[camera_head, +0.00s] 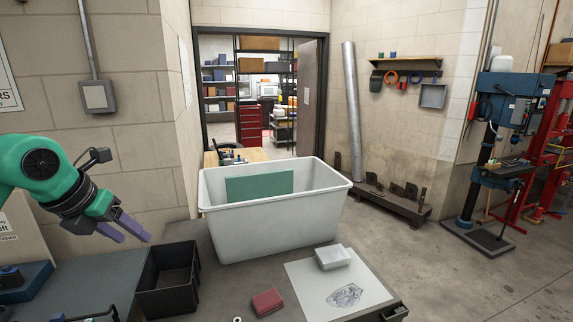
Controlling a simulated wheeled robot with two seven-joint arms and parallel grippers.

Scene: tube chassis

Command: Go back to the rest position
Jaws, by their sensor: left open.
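My left gripper (124,231) is at the left of the head view, on a green arm. Its purple fingers are apart and hold nothing. It hangs in the air above the left side of the work surface, to the left of the white bin and above the black crate. My right gripper does not show.
A large white bin (290,223) with a green panel (259,186) inside stands on the table (222,283). A black crate (168,300) is left of it. A red block (267,302), a white block (332,257) and a white sheet (312,297) lie in front.

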